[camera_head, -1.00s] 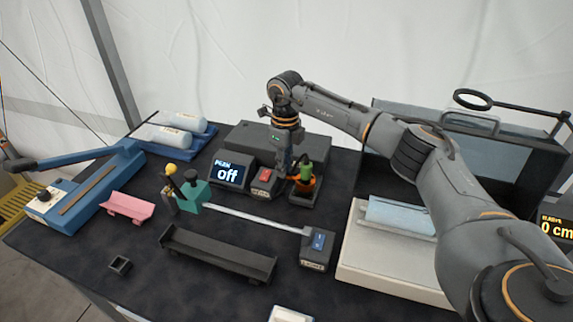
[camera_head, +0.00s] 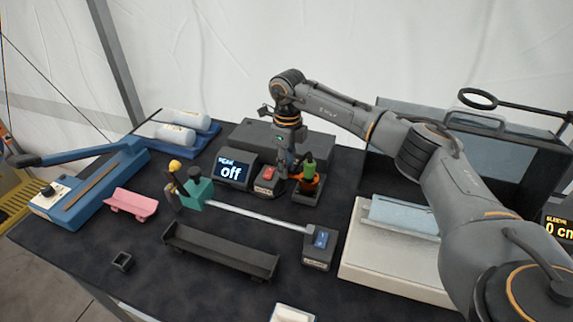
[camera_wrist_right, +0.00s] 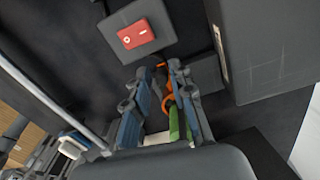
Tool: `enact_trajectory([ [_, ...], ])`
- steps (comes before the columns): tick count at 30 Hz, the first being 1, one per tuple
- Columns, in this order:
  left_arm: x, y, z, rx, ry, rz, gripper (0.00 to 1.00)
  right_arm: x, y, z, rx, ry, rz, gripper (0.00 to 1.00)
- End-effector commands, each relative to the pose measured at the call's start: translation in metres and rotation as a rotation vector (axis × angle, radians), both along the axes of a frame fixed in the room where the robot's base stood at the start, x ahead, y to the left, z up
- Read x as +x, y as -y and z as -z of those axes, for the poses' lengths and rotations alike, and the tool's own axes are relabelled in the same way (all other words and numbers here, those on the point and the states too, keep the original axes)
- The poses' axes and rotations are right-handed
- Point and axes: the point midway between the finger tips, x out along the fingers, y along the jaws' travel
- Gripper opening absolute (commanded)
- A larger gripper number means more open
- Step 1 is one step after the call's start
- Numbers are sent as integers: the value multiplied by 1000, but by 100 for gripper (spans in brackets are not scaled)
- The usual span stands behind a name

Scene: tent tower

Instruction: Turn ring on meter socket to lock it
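The meter socket (camera_head: 307,193) is a small dark stand behind the middle of the table. It has an orange ring (camera_head: 306,183) and an upright green part (camera_head: 309,168). My right gripper (camera_head: 288,172) points down at the left side of the ring and hides part of it. In the right wrist view my right gripper's fingers (camera_wrist_right: 160,80) stand apart. The orange ring (camera_wrist_right: 168,98) and green part (camera_wrist_right: 174,122) show between them, close to the right-hand finger. Whether a finger touches the ring is unclear. My left gripper is not in view.
A red-switch box (camera_head: 268,180) and a display reading "off" (camera_head: 236,170) stand just left of the socket. A grey case (camera_head: 275,143) is behind. A pale slab (camera_head: 395,270) lies to the right, a black trough (camera_head: 220,252) in front.

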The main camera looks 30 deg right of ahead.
Motion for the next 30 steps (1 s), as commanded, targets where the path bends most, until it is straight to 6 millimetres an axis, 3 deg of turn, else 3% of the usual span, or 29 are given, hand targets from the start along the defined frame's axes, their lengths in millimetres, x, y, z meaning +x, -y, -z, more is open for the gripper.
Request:
enact_trajectory([
  [7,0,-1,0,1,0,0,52,1,1,-17,-1,3,1,23],
  [21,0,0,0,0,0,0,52,3,3,-107,0,2,0,23],
  [30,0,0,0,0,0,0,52,3,4,-120,0,0,0,23],
])
